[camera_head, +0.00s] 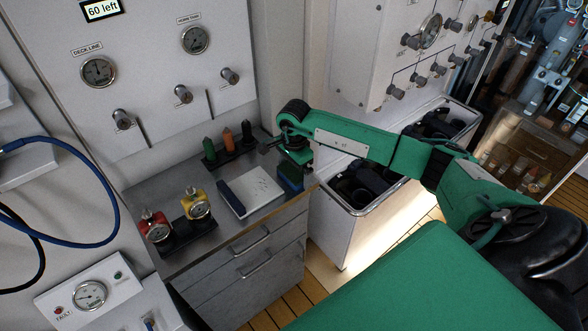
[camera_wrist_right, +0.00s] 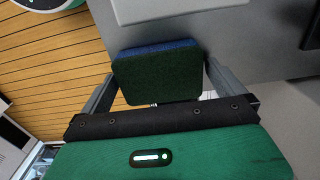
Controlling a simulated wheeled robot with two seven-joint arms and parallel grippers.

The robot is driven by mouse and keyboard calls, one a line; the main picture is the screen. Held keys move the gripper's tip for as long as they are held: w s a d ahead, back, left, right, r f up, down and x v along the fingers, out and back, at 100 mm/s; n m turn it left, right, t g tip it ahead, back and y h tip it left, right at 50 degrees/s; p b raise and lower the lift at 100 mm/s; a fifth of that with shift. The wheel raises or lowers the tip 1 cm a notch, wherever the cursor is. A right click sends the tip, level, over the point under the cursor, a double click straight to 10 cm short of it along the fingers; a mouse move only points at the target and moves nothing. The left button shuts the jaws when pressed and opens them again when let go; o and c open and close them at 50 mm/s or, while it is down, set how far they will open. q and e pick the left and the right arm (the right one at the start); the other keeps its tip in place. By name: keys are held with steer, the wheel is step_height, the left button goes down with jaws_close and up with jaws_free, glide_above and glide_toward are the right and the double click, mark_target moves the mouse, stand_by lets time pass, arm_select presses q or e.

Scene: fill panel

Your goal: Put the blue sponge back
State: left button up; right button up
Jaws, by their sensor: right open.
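The blue sponge (camera_head: 291,180), blue with a dark green face, is at the right edge of the grey cabinet top (camera_head: 225,226). It also shows in the right wrist view (camera_wrist_right: 158,76). My right gripper (camera_head: 296,163) is directly over the sponge and partly hides it in the head view. In the right wrist view its jaws (camera_wrist_right: 159,88) are open, with one finger on each side of the sponge. I cannot tell whether the fingers touch it. My left gripper is not in view.
A white notepad-like block (camera_head: 258,190) lies left of the sponge. A rack with green, orange and black markers (camera_head: 229,139) stands behind. Red (camera_head: 155,227) and yellow (camera_head: 196,204) gauges stand at the left. An open white bin (camera_head: 340,222) is right of the cabinet.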

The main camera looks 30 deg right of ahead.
mark_target(294, 170)
steer(key=shift+r, duration=0.35)
step_height(294, 170, up, 12)
steer(key=b, duration=0.4)
steer(key=shift+f, duration=0.25)
